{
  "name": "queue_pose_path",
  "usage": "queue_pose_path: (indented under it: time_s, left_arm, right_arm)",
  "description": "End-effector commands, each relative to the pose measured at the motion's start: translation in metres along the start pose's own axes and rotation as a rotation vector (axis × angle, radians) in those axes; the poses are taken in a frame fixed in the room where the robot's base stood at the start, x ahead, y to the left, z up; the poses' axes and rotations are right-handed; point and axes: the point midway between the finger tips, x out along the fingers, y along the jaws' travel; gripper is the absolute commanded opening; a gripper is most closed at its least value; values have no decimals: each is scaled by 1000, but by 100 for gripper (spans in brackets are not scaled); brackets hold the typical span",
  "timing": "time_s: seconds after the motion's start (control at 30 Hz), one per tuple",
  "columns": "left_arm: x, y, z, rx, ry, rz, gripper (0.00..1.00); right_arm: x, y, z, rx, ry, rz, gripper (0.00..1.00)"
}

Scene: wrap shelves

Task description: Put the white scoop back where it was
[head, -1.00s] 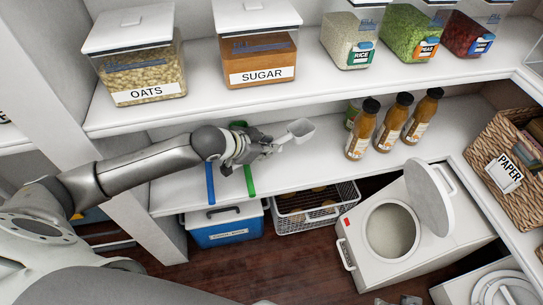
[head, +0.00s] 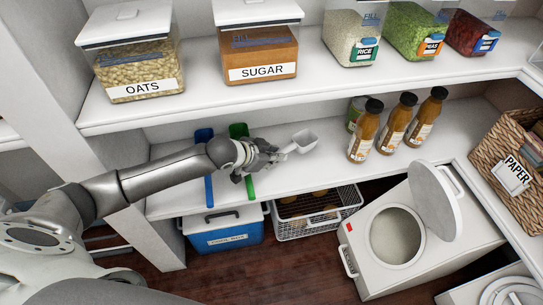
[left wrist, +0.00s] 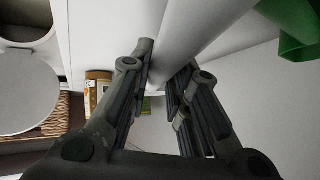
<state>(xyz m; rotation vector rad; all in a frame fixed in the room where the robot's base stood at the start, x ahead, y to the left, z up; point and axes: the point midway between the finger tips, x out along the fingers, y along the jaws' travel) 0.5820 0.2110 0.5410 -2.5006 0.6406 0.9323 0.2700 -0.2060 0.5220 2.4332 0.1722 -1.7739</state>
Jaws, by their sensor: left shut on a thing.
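The white scoop (head: 305,141) is in my left gripper (head: 270,156), over the middle shelf (head: 330,165) in the head view. Its cup points to the right, toward the bottles. In the left wrist view, its pale handle (left wrist: 205,28) runs between the fingers of the left gripper (left wrist: 162,72), which are shut on it. A blue implement (head: 209,188) and a green implement (head: 239,131) lie on the same shelf, behind and below my left arm. A green piece also shows in the left wrist view (left wrist: 295,28). My right gripper is not in view.
Several bottles (head: 367,132) stand right of the scoop. Oats (head: 134,70) and sugar (head: 260,55) containers stand on the upper shelf. Below are a blue cooler (head: 224,232), a wire basket (head: 318,213) and an open white bin (head: 397,235). A wicker basket (head: 500,150) is at right.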

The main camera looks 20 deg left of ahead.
Motion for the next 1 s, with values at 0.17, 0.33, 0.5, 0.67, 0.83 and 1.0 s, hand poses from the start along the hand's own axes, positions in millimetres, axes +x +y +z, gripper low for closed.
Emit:
queue_pose_path:
  time_s: [0.17, 0.33, 0.5, 0.67, 0.83, 1.0]
  left_arm:
    - [2, 0, 3, 0, 0, 0, 23]
    - [2, 0, 3, 0, 0, 0, 39]
    - [2, 0, 2, 0, 0, 0, 39]
    - [0, 0, 0, 1, 1, -1, 39]
    - [-22, -1, -1, 2, -2, -1, 39]
    - [-60, -2, -1, 3, -3, -1, 39]
  right_arm:
    - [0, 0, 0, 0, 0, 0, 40]
    - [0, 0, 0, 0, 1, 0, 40]
    - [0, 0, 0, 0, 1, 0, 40]
    - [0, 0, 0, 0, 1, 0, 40]
    - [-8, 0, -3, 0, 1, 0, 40]
    - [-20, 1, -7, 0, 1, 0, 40]
